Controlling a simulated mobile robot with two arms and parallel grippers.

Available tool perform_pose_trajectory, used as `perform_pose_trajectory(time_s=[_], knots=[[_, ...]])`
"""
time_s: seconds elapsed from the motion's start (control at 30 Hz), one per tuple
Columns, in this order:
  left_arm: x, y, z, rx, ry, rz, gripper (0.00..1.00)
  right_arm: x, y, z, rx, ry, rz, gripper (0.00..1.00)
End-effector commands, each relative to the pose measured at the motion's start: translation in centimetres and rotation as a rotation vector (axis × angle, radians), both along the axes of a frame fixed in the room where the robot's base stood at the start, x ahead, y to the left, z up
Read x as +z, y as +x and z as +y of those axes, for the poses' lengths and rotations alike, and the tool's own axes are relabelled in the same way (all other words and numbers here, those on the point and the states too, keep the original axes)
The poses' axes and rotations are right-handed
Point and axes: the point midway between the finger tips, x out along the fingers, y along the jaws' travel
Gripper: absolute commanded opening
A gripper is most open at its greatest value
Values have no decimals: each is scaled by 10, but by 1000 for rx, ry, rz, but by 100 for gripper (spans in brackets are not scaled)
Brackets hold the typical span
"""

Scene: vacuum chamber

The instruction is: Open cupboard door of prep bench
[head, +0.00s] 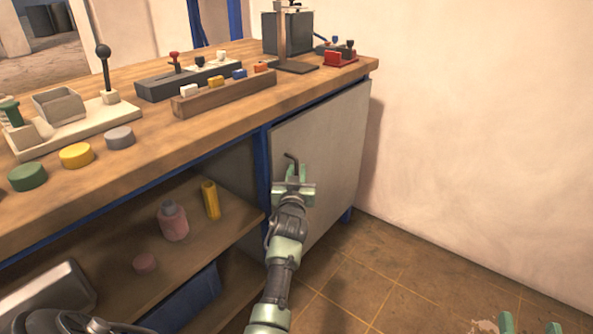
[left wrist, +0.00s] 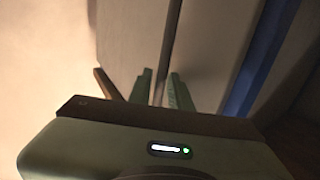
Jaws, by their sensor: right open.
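The prep bench (head: 150,130) has a wooden top and a blue frame. Its grey cupboard door (head: 335,140) at the right end looks closed, with a dark bent handle (head: 291,158) near its left edge. My left gripper (head: 292,172) is at the handle, in front of the door. In the left wrist view a dark bar (left wrist: 165,60) runs down between the green fingers of my left gripper (left wrist: 160,85); whether they press on it I cannot tell. My right gripper (head: 530,325) shows only its fingertips at the bottom right, apart and empty.
The open shelf (head: 115,250) left of the door holds a pink jar (head: 172,222) and a yellow cylinder (head: 211,200). The bench top carries several fixtures and coloured pieces. A pale wall (head: 480,130) stands at the right. The tiled floor (head: 390,270) before the door is clear.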

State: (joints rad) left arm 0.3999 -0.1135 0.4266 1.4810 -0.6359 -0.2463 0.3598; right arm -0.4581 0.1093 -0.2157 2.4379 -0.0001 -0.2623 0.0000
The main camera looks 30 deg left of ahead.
Motion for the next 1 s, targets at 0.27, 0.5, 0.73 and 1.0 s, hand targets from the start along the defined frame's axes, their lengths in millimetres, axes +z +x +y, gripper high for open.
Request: perform_pose_trajectory(time_s=[0.27, 0.5, 0.73, 1.0], knots=[[0, 0, 0, 0, 0, 0, 0, 0, 0, 0, 0, 0, 0, 52], [0, 0, 0, 0, 0, 0, 0, 0, 0, 0, 0, 0, 0, 52], [0, 0, 0, 0, 0, 0, 0, 0, 0, 0, 0, 0, 1, 52], [0, 0, 0, 0, 0, 0, 0, 0, 0, 0, 0, 0, 1, 52]])
